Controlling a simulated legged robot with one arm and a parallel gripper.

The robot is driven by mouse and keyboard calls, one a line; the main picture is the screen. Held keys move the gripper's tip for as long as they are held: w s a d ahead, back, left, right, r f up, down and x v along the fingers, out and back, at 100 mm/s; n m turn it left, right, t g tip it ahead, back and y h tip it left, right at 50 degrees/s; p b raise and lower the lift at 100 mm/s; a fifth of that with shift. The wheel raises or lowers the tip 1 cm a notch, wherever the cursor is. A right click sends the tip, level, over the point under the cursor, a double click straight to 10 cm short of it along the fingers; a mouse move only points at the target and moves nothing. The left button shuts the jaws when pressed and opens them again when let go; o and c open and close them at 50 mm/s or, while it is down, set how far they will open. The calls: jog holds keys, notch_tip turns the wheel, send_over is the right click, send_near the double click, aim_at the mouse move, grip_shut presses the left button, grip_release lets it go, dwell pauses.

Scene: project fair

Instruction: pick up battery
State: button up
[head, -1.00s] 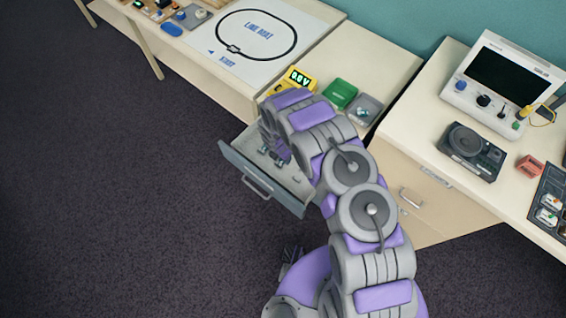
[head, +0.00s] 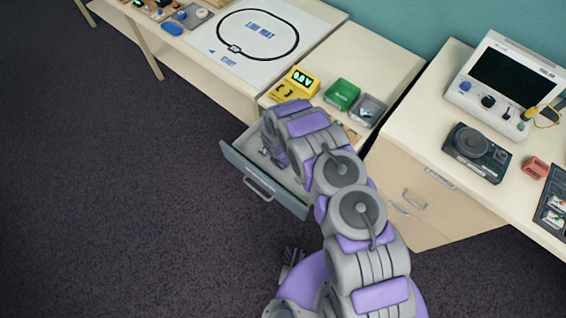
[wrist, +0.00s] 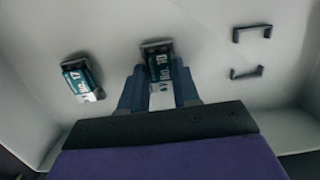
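Two small batteries with teal and white labels lie in the open drawer (head: 240,172). In the wrist view, the battery numbered 10 (wrist: 157,66) is between my gripper's two blue fingers (wrist: 159,75). The battery numbered 17 (wrist: 82,79) lies tilted to the left, apart from the fingers. The fingers sit close along both sides of battery 10, but I cannot tell if they press on it. In the head view my arm hides most of the drawer's inside and the fingertips.
Two dark brackets (wrist: 250,52) lie to the right in the drawer. The drawer walls stand close around my gripper. On the tabletop above are a yellow meter (head: 296,86), a green bin (head: 342,95) and a grey bin (head: 368,110). The floor at left is clear.

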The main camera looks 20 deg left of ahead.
jog(key=shift+a, duration=0.15)
jog(key=shift+c, duration=1.4)
grip_shut()
jog(key=shift+d, duration=0.2)
jog(key=shift+r, duration=0.15)
